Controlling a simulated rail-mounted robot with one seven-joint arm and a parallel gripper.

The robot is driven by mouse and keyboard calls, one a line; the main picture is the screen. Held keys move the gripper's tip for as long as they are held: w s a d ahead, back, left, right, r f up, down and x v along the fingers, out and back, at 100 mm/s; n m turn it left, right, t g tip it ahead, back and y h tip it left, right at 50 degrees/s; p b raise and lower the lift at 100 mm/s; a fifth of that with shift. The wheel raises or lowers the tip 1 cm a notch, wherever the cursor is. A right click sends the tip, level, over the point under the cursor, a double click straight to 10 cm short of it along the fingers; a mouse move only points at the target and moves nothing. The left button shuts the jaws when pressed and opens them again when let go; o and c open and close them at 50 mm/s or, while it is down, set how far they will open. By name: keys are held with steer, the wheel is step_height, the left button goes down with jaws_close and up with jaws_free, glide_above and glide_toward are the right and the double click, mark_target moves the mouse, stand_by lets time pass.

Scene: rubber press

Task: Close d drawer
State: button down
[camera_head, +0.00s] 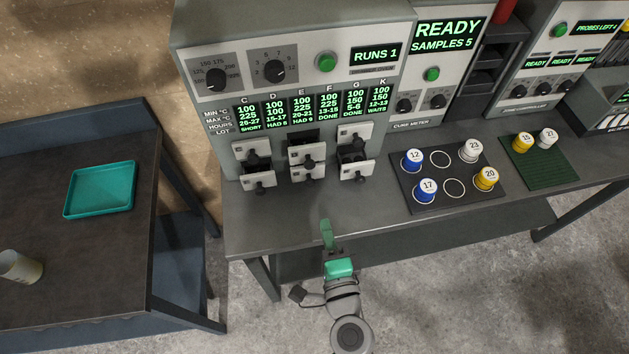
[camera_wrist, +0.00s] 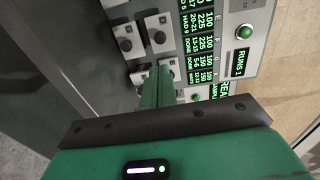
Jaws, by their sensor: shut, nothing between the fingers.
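The grey press holds two rows of small white-fronted drawers with black knobs under a panel lettered C, D, E, F, G, K. My gripper (camera_head: 326,224) is shut and empty, in front of the bench edge and apart from the drawers. Its green fingers (camera_wrist: 156,88) partly hide the drawers in the wrist view.
The lower right drawer (camera_head: 363,171) and upper middle drawer (camera_head: 306,152) also appear pulled out, with dark openings behind them. A dark mat (camera_head: 430,200) with numbered jars is on the right. The bench top (camera_head: 290,216) before the drawers is clear. A side table with a teal tray (camera_head: 100,188) stands left.

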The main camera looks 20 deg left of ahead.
mark_target(310, 166)
steer(key=x, duration=1.4)
steer(key=shift+r, duration=0.25)
